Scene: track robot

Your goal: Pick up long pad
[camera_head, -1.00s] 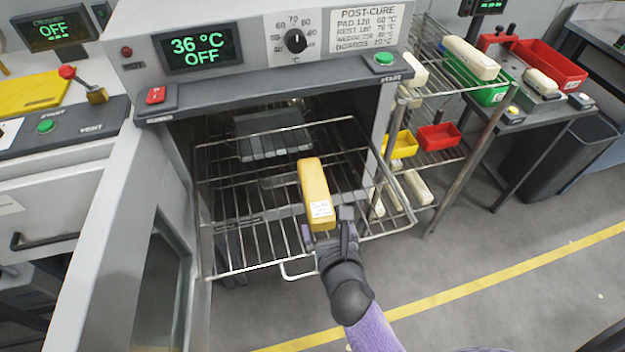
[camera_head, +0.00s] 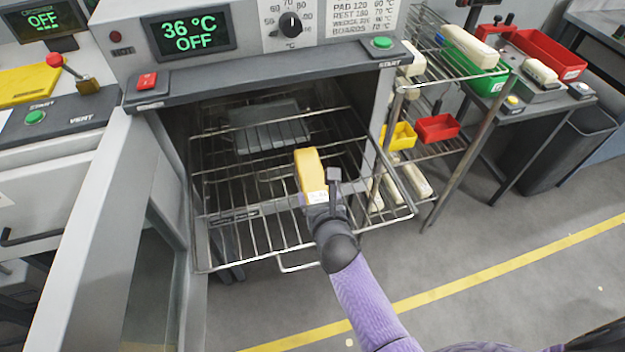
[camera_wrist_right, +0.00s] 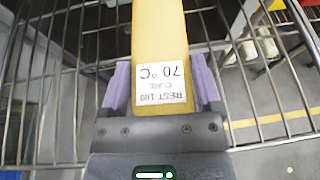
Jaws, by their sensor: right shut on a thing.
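The long pad (camera_head: 309,170) is a yellow bar with a white label at its near end. In the head view it is over the pulled-out wire rack of the open oven. My right gripper (camera_head: 318,196) is shut on its near end. I cannot tell whether the pad touches the rack. My left gripper is not in view.
The wire rack (camera_head: 262,232) sticks out of the oven, whose door (camera_head: 120,240) stands open at the left. A grey slatted tray (camera_head: 270,135) sits farther in. At the right, a wire shelf holds a yellow bin (camera_head: 398,137), a red bin (camera_head: 437,128) and cream bars.

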